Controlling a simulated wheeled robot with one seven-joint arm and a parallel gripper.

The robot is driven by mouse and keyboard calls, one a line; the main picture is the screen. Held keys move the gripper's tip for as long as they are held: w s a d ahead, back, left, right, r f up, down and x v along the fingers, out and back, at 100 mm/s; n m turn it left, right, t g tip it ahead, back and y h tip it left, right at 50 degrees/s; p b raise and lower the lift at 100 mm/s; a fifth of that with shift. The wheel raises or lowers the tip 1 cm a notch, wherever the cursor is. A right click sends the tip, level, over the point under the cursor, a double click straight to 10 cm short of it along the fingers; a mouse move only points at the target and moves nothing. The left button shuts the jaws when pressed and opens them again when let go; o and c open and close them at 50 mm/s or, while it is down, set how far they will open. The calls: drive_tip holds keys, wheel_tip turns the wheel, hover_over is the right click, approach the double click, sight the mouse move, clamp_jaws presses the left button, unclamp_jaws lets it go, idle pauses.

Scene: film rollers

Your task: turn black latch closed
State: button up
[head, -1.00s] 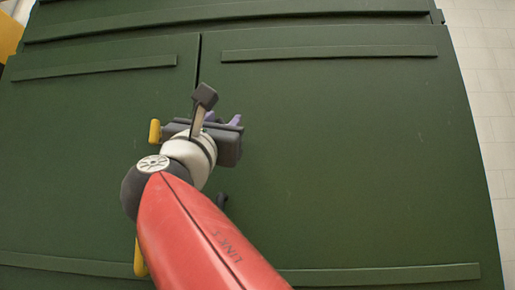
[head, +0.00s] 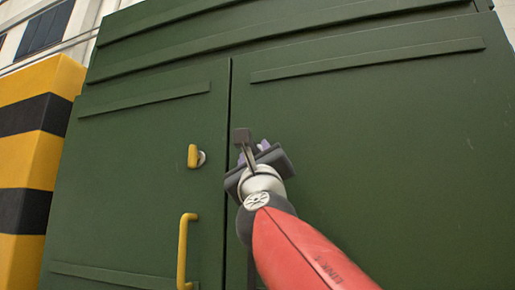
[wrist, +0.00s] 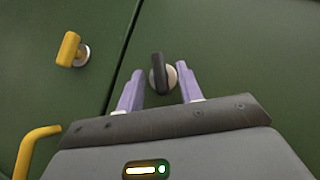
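The black latch (wrist: 158,72) is a short dark knob on a pale round base, on the right-hand green door. It stands nearly upright in the wrist view, with a slight tilt. My gripper (wrist: 159,70) is open, with one lilac finger on each side of the latch. There is a visible gap on both sides, and I cannot tell how deep the fingers reach around it. In the head view my gripper (head: 264,147) is in front of the right door near the seam and hides the latch.
A yellow latch (head: 193,156) and a yellow bar handle (head: 182,250) are on the left door (head: 130,190). A yellow-and-black striped block (head: 30,140) stands at the far left. The right door (head: 400,150) is wide and clear to the right.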

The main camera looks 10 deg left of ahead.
drive_tip(key=shift+c, duration=0.2)
clamp_jaws()
drive_tip(key=shift+a+m+t+h+b, duration=0.15)
drive_tip(key=shift+m+t+h, duration=0.3)
drive_tip(key=shift+m+h, duration=1.25)
drive_tip(key=shift+a+m+t+h+b, duration=0.1)
drive_tip(key=shift+m+t+h+b, duration=0.3)
drive_tip(key=shift+m+h, duration=1.3)
drive_tip(key=shift+a+m+t+h+b, duration=0.1)
drive_tip(key=shift+m+t+h, duration=0.45)
drive_tip(key=shift+m+h, duration=1.15)
drive_tip(key=shift+o, duration=0.2)
unclamp_jaws()
drive_tip(key=shift+f, duration=0.1)
